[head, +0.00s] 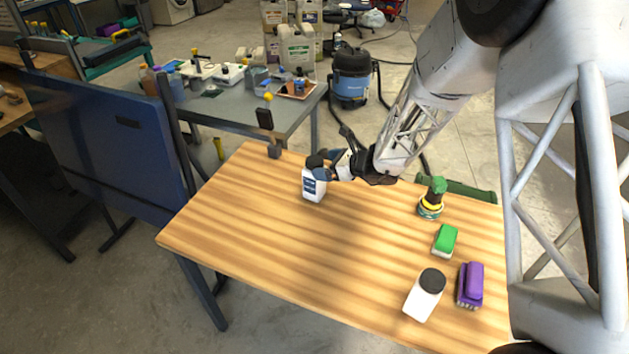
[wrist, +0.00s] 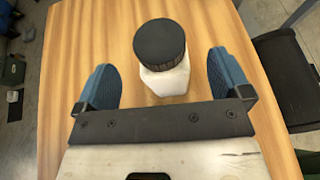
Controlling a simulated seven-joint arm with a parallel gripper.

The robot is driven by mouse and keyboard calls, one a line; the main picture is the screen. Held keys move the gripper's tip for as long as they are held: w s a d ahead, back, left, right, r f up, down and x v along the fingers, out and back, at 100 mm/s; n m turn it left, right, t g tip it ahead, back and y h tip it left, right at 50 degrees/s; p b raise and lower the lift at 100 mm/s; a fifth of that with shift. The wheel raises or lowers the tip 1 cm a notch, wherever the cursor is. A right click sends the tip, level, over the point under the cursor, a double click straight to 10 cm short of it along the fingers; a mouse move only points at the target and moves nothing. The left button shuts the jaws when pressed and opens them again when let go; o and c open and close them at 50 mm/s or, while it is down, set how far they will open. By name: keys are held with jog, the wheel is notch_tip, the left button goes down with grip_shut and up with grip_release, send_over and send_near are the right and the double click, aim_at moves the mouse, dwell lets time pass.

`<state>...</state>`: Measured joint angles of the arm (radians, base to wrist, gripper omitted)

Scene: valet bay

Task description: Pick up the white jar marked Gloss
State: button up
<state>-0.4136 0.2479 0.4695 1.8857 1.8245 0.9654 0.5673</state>
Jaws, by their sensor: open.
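A white jar (head: 313,188) with a black lid and a blue-and-white label stands upright toward the back of the wooden table (head: 240,230); its label is too small to read. My gripper (head: 324,171) is open at this jar's upper part, partly covering it in the head view. In the wrist view the jar (wrist: 168,80) stands between the two blue fingers of my gripper (wrist: 163,82), with a gap on each side. A second white jar (head: 422,300) with a black lid stands at the table's front right; no label shows on it.
A green-and-black polisher (head: 431,200), a green-topped block (head: 445,240) and a purple brush (head: 470,285) are on the table's right side. A small dark item (head: 274,150) is at the back edge. The table's left and middle are clear.

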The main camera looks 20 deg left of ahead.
aim_at(315, 160)
jog(key=shift+x, duration=2.5)
jog(key=shift+f, duration=0.1)
jog(key=c, duration=1.7)
jog(key=shift+w, duration=0.1)
jog(key=shift+r, duration=0.9)
notch_tip(315, 160, up, 2)
jog(key=s+d, duration=0.3)
jog(key=s, duration=0.1)
jog(key=s+d+r, duration=0.1)
jog(key=s+d, duration=0.2)
jog(key=s, duration=0.1)
jog(key=s+d, duration=0.3)
jog(key=s, duration=0.2)
jog(key=shift+d+r, duration=0.15)
jog(key=shift+d, duration=0.05)
